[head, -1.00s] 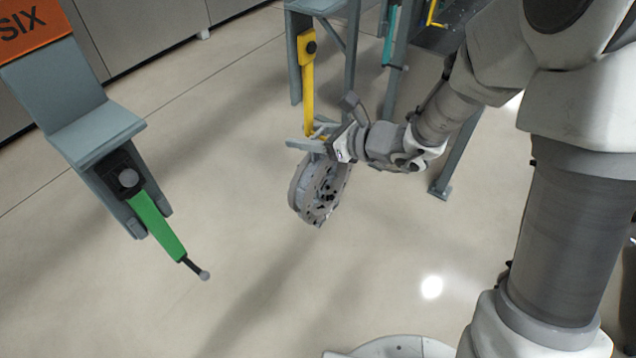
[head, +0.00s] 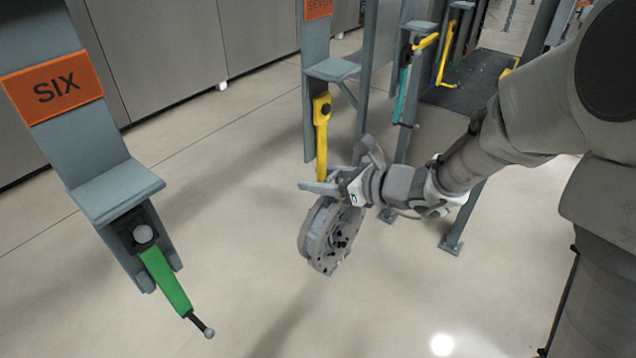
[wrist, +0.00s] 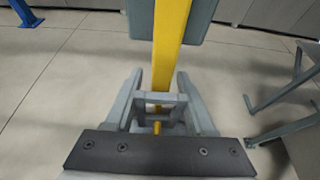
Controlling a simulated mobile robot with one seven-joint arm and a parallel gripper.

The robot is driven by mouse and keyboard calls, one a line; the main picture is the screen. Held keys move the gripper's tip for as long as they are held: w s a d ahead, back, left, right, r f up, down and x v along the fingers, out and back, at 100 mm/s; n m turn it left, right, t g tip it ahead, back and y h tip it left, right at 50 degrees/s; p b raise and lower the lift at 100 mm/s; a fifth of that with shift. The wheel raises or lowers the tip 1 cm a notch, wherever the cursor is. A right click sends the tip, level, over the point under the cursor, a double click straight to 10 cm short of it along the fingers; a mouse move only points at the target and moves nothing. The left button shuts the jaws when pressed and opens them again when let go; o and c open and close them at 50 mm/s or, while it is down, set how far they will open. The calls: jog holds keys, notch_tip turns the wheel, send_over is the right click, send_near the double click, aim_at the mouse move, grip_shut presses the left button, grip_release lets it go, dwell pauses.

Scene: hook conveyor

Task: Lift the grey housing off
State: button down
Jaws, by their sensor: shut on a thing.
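The grey housing (head: 331,236), a round casting with holes in its face, hangs below the yellow hook (head: 321,140) in the head view. My gripper (head: 322,187) is shut on the top of the housing, right at the lower end of the hook. In the wrist view my gripper (wrist: 160,88) has its two grey fingers on either side of the housing's grey bracket (wrist: 160,99). The yellow hook (wrist: 170,40) runs down behind this bracket, and a yellow tip shows below its crossbar. The bracket still appears around the hook. The housing's round body is hidden in the wrist view.
A green hook (head: 166,281) hangs empty at left under the orange SIX sign (head: 54,88). A teal hook (head: 402,97) and another yellow hook (head: 441,66) hang farther back. Grey posts stand close behind the housing. The floor in front is clear.

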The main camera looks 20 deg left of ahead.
jog(key=s+d+f+b, duration=0.1)
jog(key=s+d, duration=0.2)
jog(key=d, duration=0.5)
jog(key=s+d+b, duration=0.1)
jog(key=s+d, duration=0.2)
jog(key=d, duration=0.5)
jog(key=shift+s+d+f+b, duration=0.2)
jog(key=shift+s+f+b, duration=0.15)
jog(key=shift+f+b, duration=0.05)
jog(key=s+d+p, duration=0.1)
jog(key=s+d, duration=0.4)
jog(key=d, duration=0.7)
jog(key=shift+d, duration=0.2)
dwell(0.9)
